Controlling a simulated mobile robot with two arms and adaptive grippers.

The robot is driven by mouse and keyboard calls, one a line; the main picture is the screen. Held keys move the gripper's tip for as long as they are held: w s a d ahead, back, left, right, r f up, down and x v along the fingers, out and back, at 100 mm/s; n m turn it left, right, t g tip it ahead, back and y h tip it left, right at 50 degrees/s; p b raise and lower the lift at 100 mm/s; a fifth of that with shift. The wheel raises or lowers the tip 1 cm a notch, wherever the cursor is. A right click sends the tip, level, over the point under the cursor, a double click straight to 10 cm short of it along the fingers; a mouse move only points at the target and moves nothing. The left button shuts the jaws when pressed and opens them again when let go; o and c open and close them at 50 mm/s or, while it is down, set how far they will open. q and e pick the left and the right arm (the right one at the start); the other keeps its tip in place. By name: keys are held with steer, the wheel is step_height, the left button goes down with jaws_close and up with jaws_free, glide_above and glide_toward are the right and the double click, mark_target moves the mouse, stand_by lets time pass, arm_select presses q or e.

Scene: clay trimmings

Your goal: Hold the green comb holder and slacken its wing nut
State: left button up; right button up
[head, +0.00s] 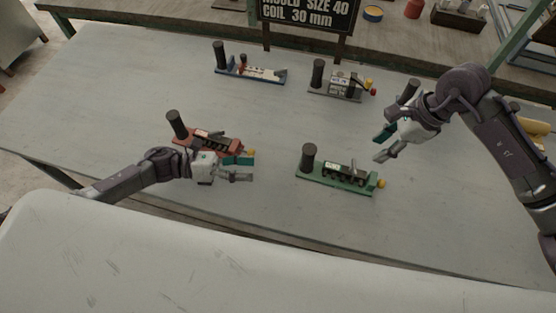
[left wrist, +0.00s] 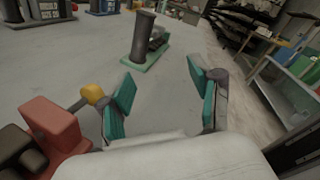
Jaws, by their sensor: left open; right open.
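The green comb holder (head: 325,183) lies on the table right of centre. A dark upright post (head: 308,158) stands at its left end, a dark toothed block on its middle, and a small yellow piece (head: 381,184) at its right end. I cannot make out wings on that piece. The holder also shows ahead in the left wrist view (left wrist: 143,65), its post hiding part of it. My left gripper (head: 251,168) is open and empty, left of the green holder beside the red one. My right gripper (head: 379,146) is open and empty, above and behind the green holder's right end.
A red holder (head: 185,143) is close to my left gripper; its yellow end piece (left wrist: 93,94) is near a finger. A blue holder (head: 270,80) and a grey holder (head: 335,95) stand farther back before a black sign (head: 308,14). The table between the green holder and my left gripper is clear.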

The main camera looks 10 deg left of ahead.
arm_select(q)
steer(key=m, duration=0.1)
glide_toward(307, 159)
steer(key=s, duration=0.1)
steer(key=f, duration=0.1)
steer(key=s+f, duration=0.1)
steer(key=shift+s+a+f+t+h, duration=0.25)
steer(key=shift+s+t+h, duration=0.05)
steer(key=shift+s+t, duration=0.1)
steer(key=w+d+m+t, duration=0.1)
steer(key=w+d+m, duration=0.1)
steer(key=w+m, duration=0.1)
steer(key=shift+d+f+t, duration=0.35)
steer(key=shift+d+t, duration=0.05)
steer(key=shift+w+d+f+m, duration=0.1)
steer(key=shift+w+d+m, duration=0.2)
steer(key=shift+w, duration=0.1)
steer(key=x, duration=0.7)
steer(key=shift+w+d+f, duration=0.1)
steer(key=shift+w+d, duration=0.05)
steer(key=shift+d, duration=0.05)
